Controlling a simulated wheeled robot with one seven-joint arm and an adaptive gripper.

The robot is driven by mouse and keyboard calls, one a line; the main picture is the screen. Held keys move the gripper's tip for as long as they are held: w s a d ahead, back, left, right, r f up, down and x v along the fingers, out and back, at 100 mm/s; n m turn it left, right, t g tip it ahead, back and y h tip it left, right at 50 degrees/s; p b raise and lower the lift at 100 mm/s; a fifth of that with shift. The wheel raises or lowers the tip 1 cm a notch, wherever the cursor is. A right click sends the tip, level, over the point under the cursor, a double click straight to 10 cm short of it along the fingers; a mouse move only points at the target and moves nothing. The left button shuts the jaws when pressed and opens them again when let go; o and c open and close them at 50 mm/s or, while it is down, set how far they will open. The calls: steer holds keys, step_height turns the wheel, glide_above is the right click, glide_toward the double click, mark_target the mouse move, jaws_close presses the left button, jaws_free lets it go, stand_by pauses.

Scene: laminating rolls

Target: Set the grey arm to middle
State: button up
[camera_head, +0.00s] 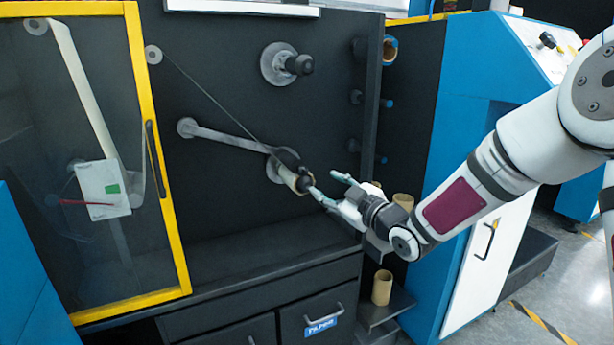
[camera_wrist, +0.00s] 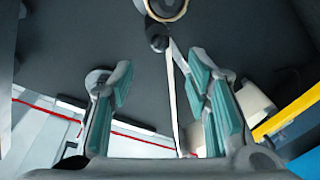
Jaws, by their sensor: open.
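The grey arm (camera_head: 225,138) is a bar on the dark machine panel. It runs from a round pivot at the left, slanting slightly down to the right, to a dark end by a small tan roll (camera_head: 292,178). My gripper (camera_head: 324,183) is open just right of this roll, with its teal-padded fingers pointing at it. In the wrist view, my gripper (camera_wrist: 161,62) has its fingers spread with nothing gripped between them. A roll (camera_wrist: 166,8) and a black knob (camera_wrist: 158,42) show beyond the fingertips. I cannot tell whether a finger touches the roll.
A knob on a grey disc (camera_head: 285,64) sits higher on the panel. A yellow-framed clear door (camera_head: 160,150) is at the left. A vertical panel edge (camera_head: 371,110) stands near my gripper. Tan cores (camera_head: 382,287) stand on steps below. A blue cabinet (camera_head: 470,100) is at the right.

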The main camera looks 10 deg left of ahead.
mark_target(305, 173)
steer(key=b+x, duration=0.2)
steer(key=x, duration=1)
steer(key=shift+w, duration=0.1)
steer(key=shift+a, duration=0.1)
